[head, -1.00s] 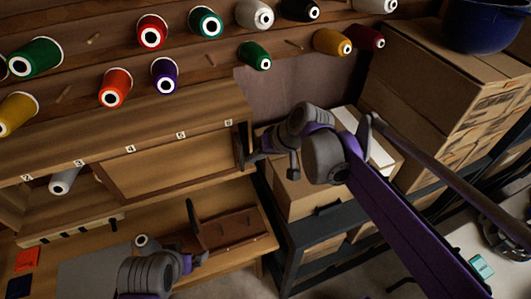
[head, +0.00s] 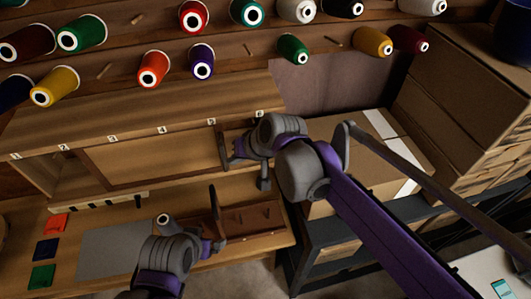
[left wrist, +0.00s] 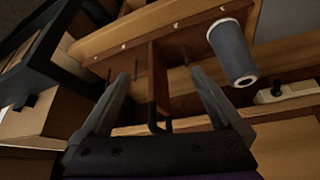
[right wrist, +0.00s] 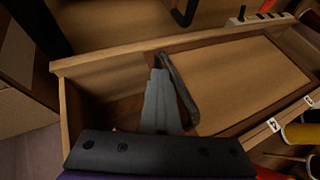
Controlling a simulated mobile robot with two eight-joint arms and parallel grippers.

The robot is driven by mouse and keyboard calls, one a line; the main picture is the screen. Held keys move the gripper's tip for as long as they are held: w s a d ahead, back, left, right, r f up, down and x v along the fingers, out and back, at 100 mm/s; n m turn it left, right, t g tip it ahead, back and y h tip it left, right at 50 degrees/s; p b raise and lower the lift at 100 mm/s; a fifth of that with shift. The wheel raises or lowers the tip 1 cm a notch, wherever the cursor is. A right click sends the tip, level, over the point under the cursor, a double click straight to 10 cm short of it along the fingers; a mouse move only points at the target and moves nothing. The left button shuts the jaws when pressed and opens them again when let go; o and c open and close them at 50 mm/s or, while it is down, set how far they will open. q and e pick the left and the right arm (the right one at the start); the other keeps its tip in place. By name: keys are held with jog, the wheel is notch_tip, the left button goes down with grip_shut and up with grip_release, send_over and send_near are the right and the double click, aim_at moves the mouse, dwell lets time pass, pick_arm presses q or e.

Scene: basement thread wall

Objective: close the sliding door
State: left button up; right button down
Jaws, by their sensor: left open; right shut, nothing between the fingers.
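The sliding door (head: 155,155) is a pale panel with a dark brown frame in the low numbered cabinet. It stands about mid-cabinet, with open gaps at its left and right in the head view. My right gripper (head: 232,152) is shut and empty at the door's right edge. In the right wrist view, its closed fingers (right wrist: 160,85) lie beside the door's dark upright handle (right wrist: 180,90); whether they touch is unclear. My left gripper (head: 217,222) is open over the bench.
A brown peg tray (head: 255,216) lies on the bench below the cabinet. A grey spool (left wrist: 232,50) stands near my left gripper. Thread spools hang on the wall above. Cardboard boxes (head: 450,110) and a dark rack (head: 330,240) stand at the right.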

send_near(158, 165)
jog(key=f, duration=0.1)
jog(key=s+a+f, duration=0.1)
jog(key=f, duration=0.2)
jog(key=shift+s+a+f, duration=0.15)
jog(key=shift+a+f, duration=0.1)
jog(key=shift+f, duration=0.1)
